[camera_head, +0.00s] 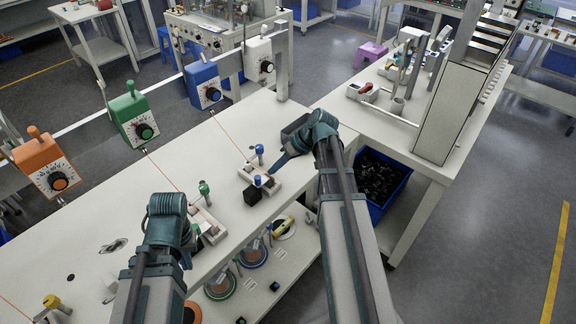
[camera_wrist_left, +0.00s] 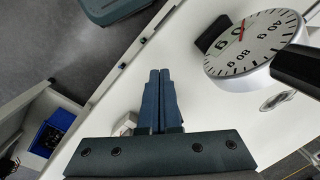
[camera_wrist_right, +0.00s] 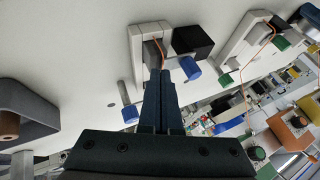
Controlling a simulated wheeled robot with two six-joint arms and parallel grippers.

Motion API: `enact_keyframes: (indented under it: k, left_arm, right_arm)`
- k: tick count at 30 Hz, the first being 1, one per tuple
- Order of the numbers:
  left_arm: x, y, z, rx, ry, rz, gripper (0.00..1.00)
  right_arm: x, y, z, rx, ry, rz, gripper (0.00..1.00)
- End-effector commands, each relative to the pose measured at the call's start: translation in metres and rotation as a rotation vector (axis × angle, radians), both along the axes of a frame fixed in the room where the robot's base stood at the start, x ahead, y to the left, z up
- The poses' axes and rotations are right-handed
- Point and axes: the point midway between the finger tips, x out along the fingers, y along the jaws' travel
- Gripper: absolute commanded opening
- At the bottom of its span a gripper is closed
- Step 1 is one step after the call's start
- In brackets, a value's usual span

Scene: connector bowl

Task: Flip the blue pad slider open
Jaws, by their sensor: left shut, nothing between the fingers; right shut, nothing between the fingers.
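The blue pad is a white block base (camera_head: 275,186) with blue-capped posts (camera_head: 259,149) in the head view. In the right wrist view, its white base (camera_wrist_right: 138,48) holds a grey slider piece (camera_wrist_right: 152,52) with an orange wire over it. A blue knob (camera_wrist_right: 190,68) sits beside it. My right gripper (camera_head: 270,171) is shut and empty, its fingertips at the near end of the grey piece; I cannot tell if they touch. My left gripper (camera_wrist_left: 160,72) is shut and empty over the white bench, its fingers mostly hidden in the head view.
A black block (camera_head: 253,195) stands next to the blue pad. A green-knobbed pad (camera_head: 204,188) is to its left, near my left arm. A dial gauge (camera_wrist_left: 255,45) is close to the left gripper. A blue bin (camera_head: 381,185) of dark parts is right of the bench.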

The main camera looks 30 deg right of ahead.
Motion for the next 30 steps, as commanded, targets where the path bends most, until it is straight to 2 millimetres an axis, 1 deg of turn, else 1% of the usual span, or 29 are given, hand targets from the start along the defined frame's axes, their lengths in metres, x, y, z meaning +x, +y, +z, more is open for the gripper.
enact_keyframes:
  k: [1, 6, 21, 23, 28, 30]
  left_arm:
    - [0.0, 0.0, 0.002, 0.0, 0.0, 0.0, 0.0]
    - [0.0, 0.0, 0.002, 0.0, 0.0, 0.0, 0.0]
    - [0.0, 0.0, 0.002, 0.0, 0.0, 0.0, 0.0]
    - [0.0, 0.0, 0.002, 0.0, 0.0, 0.0, 0.0]
    - [0.0, 0.0, 0.002, 0.0, 0.0, 0.0, 0.0]
    - [0.0, 0.0, 0.002, 0.0, 0.0, 0.0, 0.0]
  right_arm:
    - [-0.004, 0.008, 0.002, -0.001, 0.0, 0.002, 0.0]
    - [-0.006, 0.021, 0.002, 0.0, 0.001, 0.0, 0.0]
    - [-0.007, 0.027, 0.002, 0.0, 0.0, 0.0, 0.0]
    - [-0.009, 0.032, 0.002, -0.001, 0.0, 0.001, 0.0]
    - [-0.021, 0.058, 0.002, -0.001, 0.0, 0.004, 0.0]
    - [-0.023, 0.064, 0.003, -0.001, 0.0, 0.001, 0.0]
